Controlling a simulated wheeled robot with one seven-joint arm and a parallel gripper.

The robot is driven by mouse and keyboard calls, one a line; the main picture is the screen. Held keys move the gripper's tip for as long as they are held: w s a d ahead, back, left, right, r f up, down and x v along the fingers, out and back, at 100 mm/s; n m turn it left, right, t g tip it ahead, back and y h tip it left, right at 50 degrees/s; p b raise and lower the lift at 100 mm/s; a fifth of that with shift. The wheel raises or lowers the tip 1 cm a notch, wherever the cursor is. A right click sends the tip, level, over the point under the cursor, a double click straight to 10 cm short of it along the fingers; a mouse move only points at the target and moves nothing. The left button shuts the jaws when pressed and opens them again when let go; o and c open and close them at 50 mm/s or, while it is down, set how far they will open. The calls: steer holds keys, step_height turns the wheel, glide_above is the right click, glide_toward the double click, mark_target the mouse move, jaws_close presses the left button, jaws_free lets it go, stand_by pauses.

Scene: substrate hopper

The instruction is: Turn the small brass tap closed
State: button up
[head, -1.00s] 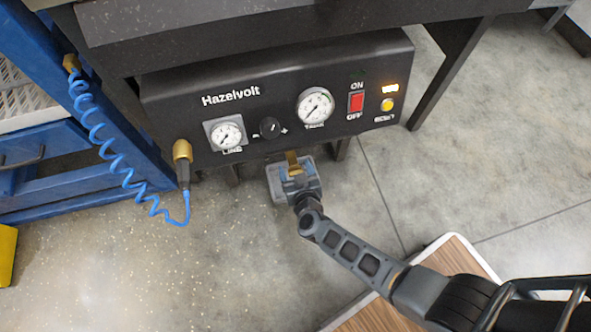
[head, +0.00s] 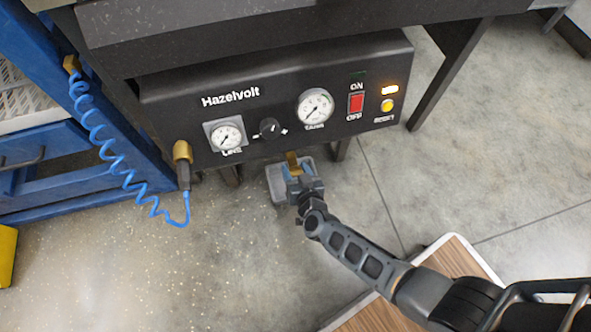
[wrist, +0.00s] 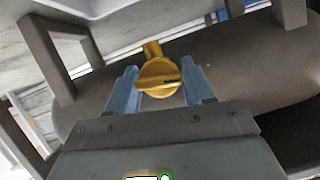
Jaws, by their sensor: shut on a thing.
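The small brass tap (wrist: 158,78) shows in the wrist view with its rounded yellow handle between my gripper's two blue-grey fingers. In the head view only a bit of the brass tap (head: 293,160) shows, just under the front panel. My gripper (wrist: 160,84) is shut on the tap. In the head view my gripper (head: 296,172) sits below the panel's lower edge. The tap's lower parts are hidden by the gripper.
The black Hazelvolt panel (head: 180,119) carries two gauges, a knob, a red switch and a lit lamp. A blue coiled hose (head: 112,152) hangs at left from a brass fitting (head: 182,151). A dark rounded tank (wrist: 260,75) lies behind the tap. Speckled floor is open below.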

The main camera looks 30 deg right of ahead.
steer(key=shift+m, duration=0.3)
steer(key=o, duration=1)
steer(key=shift+c, duration=0.2)
steer(key=p+v, duration=0.4)
steer(key=v, duration=0.3)
steer(key=shift+s, duration=0.4)
